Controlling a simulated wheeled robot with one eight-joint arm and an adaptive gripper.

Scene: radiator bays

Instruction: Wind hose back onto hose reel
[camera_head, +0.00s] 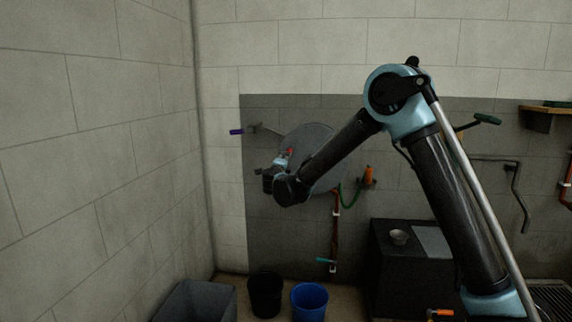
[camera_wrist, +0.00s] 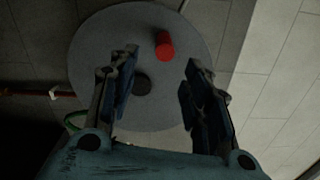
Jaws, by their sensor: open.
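The hose reel shows as a round grey disc (camera_head: 325,145) on the dark wall panel, partly hidden by my arm. In the wrist view the disc (camera_wrist: 100,35) fills the upper middle, with a dark round hub (camera_wrist: 142,84). A red crank knob (camera_wrist: 164,45) stands out from it, and it also shows in the head view (camera_head: 290,151). My gripper (camera_wrist: 158,75) is open and empty in front of the disc; the knob appears between and beyond the fingertips, apart from them.
A black bucket (camera_head: 265,296), a blue bucket (camera_head: 309,300) and a grey bin (camera_head: 197,301) stand on the floor below. A dark cabinet (camera_head: 392,265) with a bowl (camera_head: 399,237) is right of them. A purple-ended lever (camera_head: 238,131) sticks out left of the reel.

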